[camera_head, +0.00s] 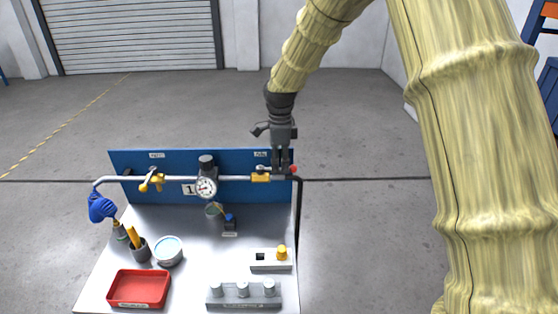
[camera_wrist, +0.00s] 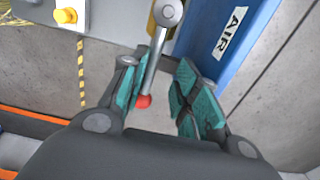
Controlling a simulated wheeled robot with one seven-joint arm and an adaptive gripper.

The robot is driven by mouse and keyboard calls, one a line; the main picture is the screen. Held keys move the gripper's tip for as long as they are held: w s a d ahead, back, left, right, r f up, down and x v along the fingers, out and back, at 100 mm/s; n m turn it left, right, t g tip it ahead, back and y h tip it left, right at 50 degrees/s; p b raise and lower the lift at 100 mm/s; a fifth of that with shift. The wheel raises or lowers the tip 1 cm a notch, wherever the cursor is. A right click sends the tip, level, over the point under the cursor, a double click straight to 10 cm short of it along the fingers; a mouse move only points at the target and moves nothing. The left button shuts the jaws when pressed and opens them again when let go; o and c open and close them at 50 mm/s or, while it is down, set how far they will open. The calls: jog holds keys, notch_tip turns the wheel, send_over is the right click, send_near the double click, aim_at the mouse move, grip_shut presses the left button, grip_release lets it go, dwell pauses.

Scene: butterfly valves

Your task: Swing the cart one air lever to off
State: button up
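The air lever is a grey bar with a red tip. In the wrist view the lever (camera_wrist: 153,62) runs from a round grey pivot at the top to its red end, between my open fingers and closer to the left one. In the head view the lever's red tip (camera_head: 293,169) shows at the right end of the pipe, beside the yellow valve body (camera_head: 261,177). The lever points right, roughly along the pipe. My gripper (camera_head: 280,168) reaches down over it, hiding part of the bar; in the wrist view my gripper (camera_wrist: 165,98) has teal pads apart. Contact cannot be told.
A blue panel (camera_head: 240,160) marked 1 stands behind the pipe; an AIR label (camera_wrist: 229,33) is on it. The cart top holds a red tray (camera_head: 139,288), a bowl (camera_head: 168,251) and a grey block (camera_head: 243,296).

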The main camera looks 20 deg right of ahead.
jog(key=shift+s+d+r, duration=0.1)
jog(key=shift+s+r, duration=0.2)
jog(key=shift+s, duration=0.3)
jog(key=shift+s+r, duration=0.3)
jog(key=shift+s, duration=0.25)
jog(key=shift+w+f, duration=0.5)
jog(key=shift+w, duration=0.15)
jog(key=c, duration=0.5)
jog(key=shift+w+f, duration=0.1)
jog(key=shift+w, duration=0.05)
grip_shut()
jog(key=shift+s+r, duration=0.2)
jog(key=shift+r, duration=0.05)
